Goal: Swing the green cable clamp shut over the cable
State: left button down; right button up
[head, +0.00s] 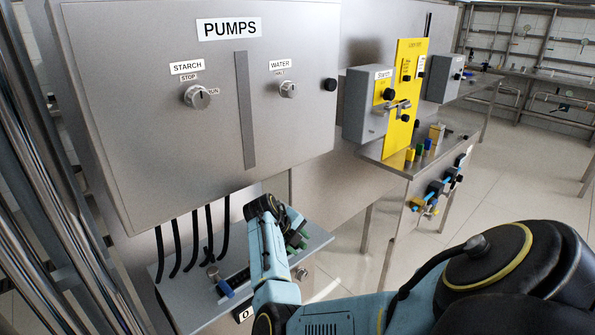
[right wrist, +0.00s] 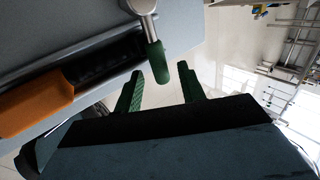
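The green cable clamp shows in the right wrist view as a metal arm with a round pivot and a green handle (right wrist: 156,62). The handle points down toward my right gripper (right wrist: 160,70). The two green fingers are apart, one on each side of the handle's end, with no clear contact. In the head view my right gripper (head: 299,238) is over the right end of the grey shelf (head: 190,300) below the pump box. The clamp is mostly hidden there. The clamped cable's exact path is unclear. My left gripper is not in view.
The pump box (head: 120,120) hangs above the shelf, with several black cables (head: 226,225) dropping from it. A blue handle (head: 226,288) is on the shelf, left of my arm. An orange block (right wrist: 36,104) is left in the wrist view. A bench (head: 395,160) stands right.

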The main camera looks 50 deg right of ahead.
jog(key=v, duration=0.7)
jog(key=shift+r, duration=0.25)
jog(key=shift+a, duration=0.1)
